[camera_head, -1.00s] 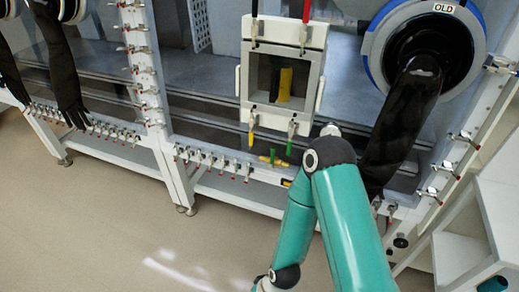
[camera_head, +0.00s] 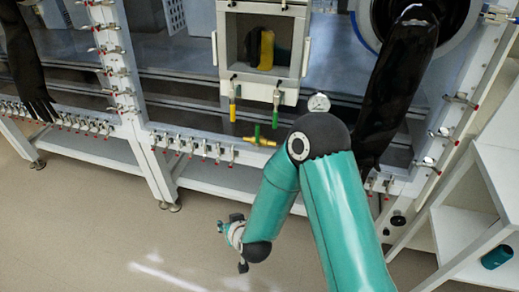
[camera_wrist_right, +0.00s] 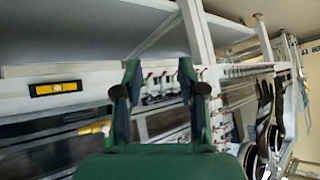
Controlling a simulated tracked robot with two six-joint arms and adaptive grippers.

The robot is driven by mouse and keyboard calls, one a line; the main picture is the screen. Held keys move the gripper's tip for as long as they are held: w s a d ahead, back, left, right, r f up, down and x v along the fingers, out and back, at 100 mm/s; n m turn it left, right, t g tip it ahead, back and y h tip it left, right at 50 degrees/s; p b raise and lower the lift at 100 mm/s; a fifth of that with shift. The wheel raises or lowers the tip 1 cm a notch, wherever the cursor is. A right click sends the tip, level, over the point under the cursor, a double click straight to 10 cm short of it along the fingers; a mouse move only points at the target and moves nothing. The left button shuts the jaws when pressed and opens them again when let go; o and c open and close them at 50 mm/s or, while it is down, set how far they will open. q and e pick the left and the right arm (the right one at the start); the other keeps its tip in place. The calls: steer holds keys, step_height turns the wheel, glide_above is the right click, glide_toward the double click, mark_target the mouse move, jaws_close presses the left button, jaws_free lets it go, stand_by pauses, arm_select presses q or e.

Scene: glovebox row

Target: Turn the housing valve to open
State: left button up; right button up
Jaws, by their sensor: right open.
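The housing valve (camera_head: 259,142) is a small brass fitting below the box-shaped housing (camera_head: 225,60); a green upright part (camera_head: 257,130) stands at it, and I cannot tell its exact setting. In the right wrist view a yellow piece (camera_wrist_right: 95,128), perhaps the same valve, shows left of the fingers, partly hidden. My right gripper (camera_head: 229,234) is low and in front of the bench, left of my forearm and apart from the valve. In the wrist view its two dark fingers (camera_wrist_right: 159,76) are spread with nothing between them. My left gripper is out of view.
A round gauge (camera_head: 319,102) sits beside my elbow. A black glove (camera_head: 401,75) hangs at the right, close to my arm. Clamps (camera_head: 190,145) line the frame's lower edge. White shelves (camera_head: 490,180) stand at the right. The floor (camera_head: 90,230) in front is clear.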

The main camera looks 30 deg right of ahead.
steer(key=w+d+r+m+t+h+b, duration=0.2)
steer(key=w+d+r+t+h+b, duration=0.2)
steer(key=w+d+r+h+b, duration=0.15)
steer(key=m+h+b, duration=0.2)
steer(key=h+b, duration=0.2)
steer(key=h, duration=0.1)
glide_toward(258, 135)
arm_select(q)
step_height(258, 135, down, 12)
arm_select(e)
steer(key=shift+t, duration=0.5)
steer(key=x, duration=1)
steer(key=shift+w+d+f, duration=0.25)
steer(key=shift+w+f, duration=0.05)
steer(key=shift+f, duration=0.1)
steer(key=shift+c, duration=0.2)
jaws_close()
steer(key=shift+s+d+r, duration=0.1)
steer(key=shift+d, duration=0.15)
